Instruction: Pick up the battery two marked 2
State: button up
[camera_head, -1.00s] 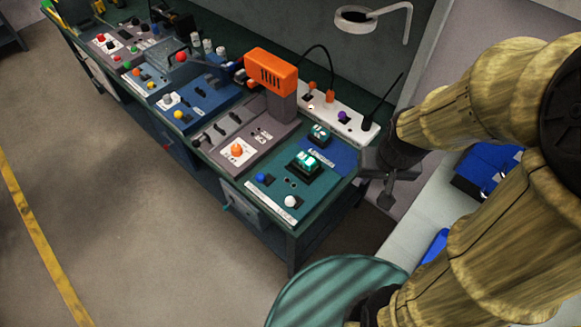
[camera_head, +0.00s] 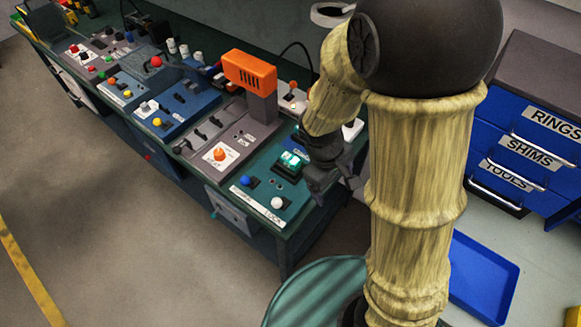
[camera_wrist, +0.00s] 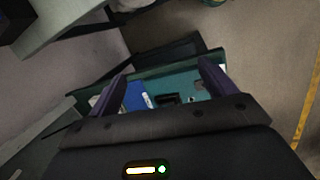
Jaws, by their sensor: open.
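A teal-and-white battery (camera_head: 291,160) sits in a black holder on the teal panel (camera_head: 262,188) at the near end of the bench. Its number cannot be read. My gripper (camera_head: 325,186) is just right of it, above the bench's right edge, open and apart from it. My arm and gripper hide the area behind, including most of the blue patch. In the wrist view my two fingers (camera_wrist: 162,72) are spread and empty. Between and beyond them show the blue patch (camera_wrist: 136,96) and a black holder (camera_wrist: 168,98); no battery is clear there.
An orange tool-like block (camera_head: 250,72) stands tall left of my gripper. Knobs and switches line the bench. A blue drawer cabinet (camera_head: 535,130) and blue tray (camera_head: 482,278) are at right. A round green striped top (camera_head: 320,290) is in front. Floor at left is free.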

jog(key=w+a+f+n+t+h+b, duration=0.3)
jog(key=w+a+f+n+h, duration=0.15)
jog(key=a+f+n, duration=0.4)
jog(key=n+t+h+b, duration=0.1)
jog(key=n+t+b, duration=0.1)
jog(key=n+t, duration=0.7)
send_near(294, 158)
jog(key=s+a+r+n+g, duration=0.2)
jog(key=s+a, duration=0.1)
jog(key=a, duration=0.2)
jog(key=shift+w+a+r, duration=0.1)
jog(key=shift+a+r, duration=0.05)
jog(key=shift+r, duration=0.1)
jog(key=p+x, duration=0.1)
jog(key=x, duration=1.1)
jog(key=shift+w, duration=0.15)
jog(key=shift+s+d+p+x, duration=0.15)
jog(key=shift+p+x, duration=0.1)
jog(key=shift+x, duration=0.65)
jog(key=shift+s+d+p+x, duration=0.1)
jog(key=shift+d+p+x, duration=0.1)
jog(key=shift+x, duration=0.65)
jog(key=shift+s+d+p+x, duration=0.1)
jog(key=shift+p+x, duration=0.15)
jog(key=shift+x, duration=0.65)
